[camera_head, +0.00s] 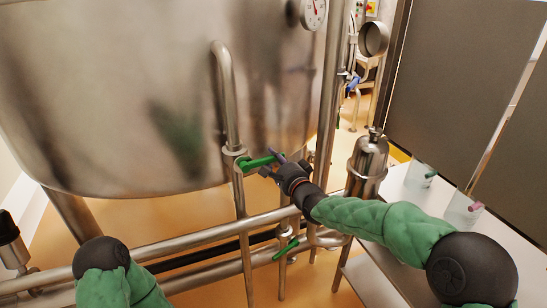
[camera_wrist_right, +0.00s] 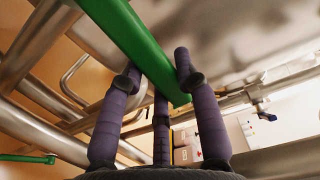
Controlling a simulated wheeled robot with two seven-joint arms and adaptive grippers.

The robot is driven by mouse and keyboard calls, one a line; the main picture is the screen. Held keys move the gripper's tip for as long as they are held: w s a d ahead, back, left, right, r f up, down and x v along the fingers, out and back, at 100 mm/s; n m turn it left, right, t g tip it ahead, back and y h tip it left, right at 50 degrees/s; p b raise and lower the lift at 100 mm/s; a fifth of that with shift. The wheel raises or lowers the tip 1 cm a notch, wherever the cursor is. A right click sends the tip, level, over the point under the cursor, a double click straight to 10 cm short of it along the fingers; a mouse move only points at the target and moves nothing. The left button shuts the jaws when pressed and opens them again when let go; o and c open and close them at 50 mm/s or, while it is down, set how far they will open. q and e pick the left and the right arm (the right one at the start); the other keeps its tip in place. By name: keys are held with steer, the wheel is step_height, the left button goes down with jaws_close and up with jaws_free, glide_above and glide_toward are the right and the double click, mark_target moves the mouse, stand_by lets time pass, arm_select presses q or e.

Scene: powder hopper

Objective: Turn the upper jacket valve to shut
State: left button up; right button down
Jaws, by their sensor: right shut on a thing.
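The upper jacket valve (camera_head: 240,160) sits on the bent vertical pipe at the vessel's lower wall. Its green lever handle (camera_head: 256,162) points right, across the line of the pipe. My right gripper (camera_head: 273,165) comes from the right and is shut on the free end of this handle. In the right wrist view the green handle (camera_wrist_right: 135,40) runs down from the top, and its end lies between the purple fingers (camera_wrist_right: 165,90). My left arm shows only as a green sleeve with a dark joint at the lower left; its gripper is not in view.
A second green lever (camera_head: 287,249) is lower, on the horizontal pipes (camera_head: 200,240). The big steel vessel (camera_head: 130,90) fills the upper left. A steel canister (camera_head: 367,160) stands right of my gripper, near a white table (camera_head: 400,205) with small clear containers.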

steer(key=shift+a+f+m, duration=0.1)
steer(key=shift+f+m, duration=0.5)
steer(key=shift+f, duration=0.05)
steer(key=shift+s+f, duration=0.1)
steer(key=shift+f, duration=0.45)
steer(key=c, duration=0.9)
jaws_free()
steer(key=shift+r, duration=0.1)
steer(key=shift+r, duration=0.2)
steer(key=v, duration=1.2)
steer(key=shift+r, duration=0.15)
